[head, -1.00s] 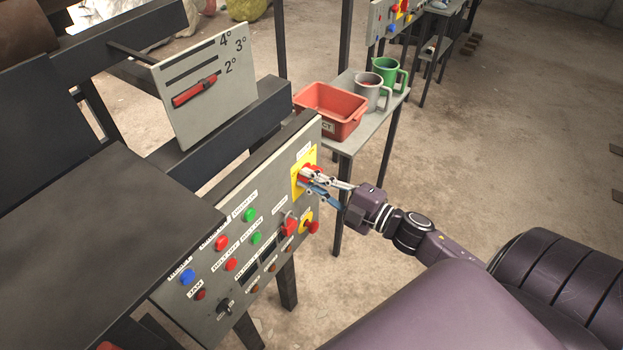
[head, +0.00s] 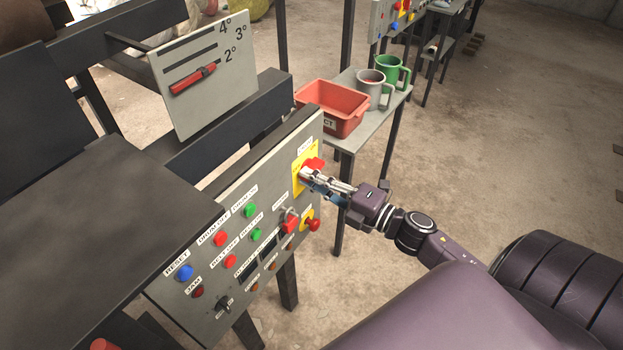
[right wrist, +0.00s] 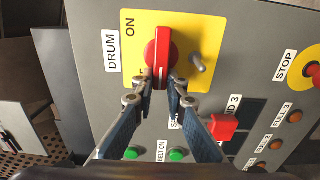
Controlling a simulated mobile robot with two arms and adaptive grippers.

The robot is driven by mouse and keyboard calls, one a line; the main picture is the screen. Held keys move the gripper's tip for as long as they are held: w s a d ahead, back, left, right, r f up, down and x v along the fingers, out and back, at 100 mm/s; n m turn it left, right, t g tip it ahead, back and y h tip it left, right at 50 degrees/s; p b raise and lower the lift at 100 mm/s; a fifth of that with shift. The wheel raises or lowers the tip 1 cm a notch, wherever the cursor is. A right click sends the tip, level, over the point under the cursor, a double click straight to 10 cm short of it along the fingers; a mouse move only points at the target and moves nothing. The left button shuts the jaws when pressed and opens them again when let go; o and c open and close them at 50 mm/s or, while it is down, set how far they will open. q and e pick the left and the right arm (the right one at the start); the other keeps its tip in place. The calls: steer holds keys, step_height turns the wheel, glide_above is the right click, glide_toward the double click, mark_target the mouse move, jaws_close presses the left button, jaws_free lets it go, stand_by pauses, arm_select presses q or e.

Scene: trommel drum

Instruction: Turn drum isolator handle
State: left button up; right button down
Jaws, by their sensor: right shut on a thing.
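The red drum isolator handle (right wrist: 158,55) sits on a yellow plate (right wrist: 190,28) beside the labels DRUM and ON. In the right wrist view the handle runs roughly up and down the picture. My right gripper (right wrist: 160,92) is shut on its lower end, one finger on each side. In the head view the handle (head: 314,163) shows at the panel's upper right, and my right gripper (head: 312,179) partly covers it and the plate. Another label near the fingers is mostly hidden. My left gripper is not in view.
The grey control panel (head: 203,262) carries several buttons and a red stop knob (head: 312,224) below the plate. A small metal toggle (right wrist: 198,63) stands beside the handle. A side table behind holds a red bin (head: 332,105) and two mugs. Open floor lies right.

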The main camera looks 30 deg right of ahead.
steer(key=shift+f, duration=0.1)
steer(key=c, duration=1.9)
jaws_free()
steer(key=shift+c, duration=0.2)
steer(key=shift+s, duration=0.1)
steer(key=v, duration=1.2)
